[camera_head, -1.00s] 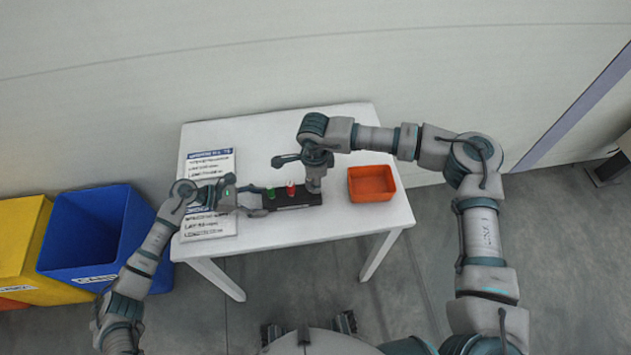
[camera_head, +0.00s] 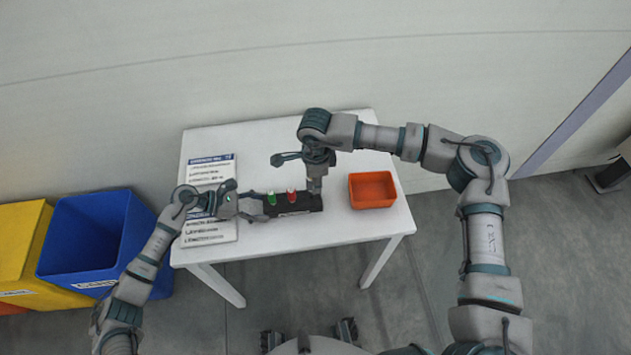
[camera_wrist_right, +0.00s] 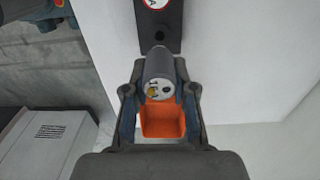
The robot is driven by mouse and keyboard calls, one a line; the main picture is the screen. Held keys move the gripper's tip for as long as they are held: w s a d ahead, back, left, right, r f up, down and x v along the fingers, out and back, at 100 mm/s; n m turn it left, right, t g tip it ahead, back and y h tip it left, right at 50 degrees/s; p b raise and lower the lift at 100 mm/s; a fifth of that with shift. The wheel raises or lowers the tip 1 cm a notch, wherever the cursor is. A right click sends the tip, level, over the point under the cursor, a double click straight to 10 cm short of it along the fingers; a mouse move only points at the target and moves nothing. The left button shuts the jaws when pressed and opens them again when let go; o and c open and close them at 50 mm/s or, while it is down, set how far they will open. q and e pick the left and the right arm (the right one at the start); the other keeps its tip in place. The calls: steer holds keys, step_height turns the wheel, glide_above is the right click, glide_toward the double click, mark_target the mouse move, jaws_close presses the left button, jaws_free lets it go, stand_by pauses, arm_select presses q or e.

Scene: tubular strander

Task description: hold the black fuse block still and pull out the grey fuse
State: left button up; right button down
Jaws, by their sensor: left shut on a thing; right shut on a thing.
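The black fuse block (camera_head: 292,204) lies flat on the white table, with a green piece (camera_head: 271,197) and a red piece (camera_head: 292,196) on top. My left gripper (camera_head: 258,207) is shut on the block's left end. My right gripper (camera_head: 315,188) points down over the block's right end. In the right wrist view, its fingers (camera_wrist_right: 159,100) are shut on the grey fuse (camera_wrist_right: 158,74), a short cylinder. The block (camera_wrist_right: 160,18) shows there with a dark round hole by the fuse's far end. I cannot tell whether the fuse is still seated.
An orange tray (camera_head: 372,203) stands on the table right of the block; it also shows in the right wrist view (camera_wrist_right: 162,132). A printed sheet (camera_head: 210,229) lies at the table's left. Blue (camera_head: 62,245) and yellow (camera_head: 30,265) bins stand left of the table. The front right tabletop is clear.

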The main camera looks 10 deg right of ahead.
arm_select(q)
steer(key=shift+d, duration=0.2)
arm_select(e)
steer(key=shift+d+r, duration=0.2)
steer(key=shift+r, duration=0.8)
arm_select(q)
steer(key=shift+a, duration=0.1)
arm_select(e)
steer(key=shift+a, duration=0.1)
arm_select(q)
steer(key=o, duration=1.4)
steer(key=shift+r, duration=0.1)
step_height(320, 180, up, 11)
steer(key=p, duration=0.5)
arm_select(e)
step_height(320, 180, up, 7)
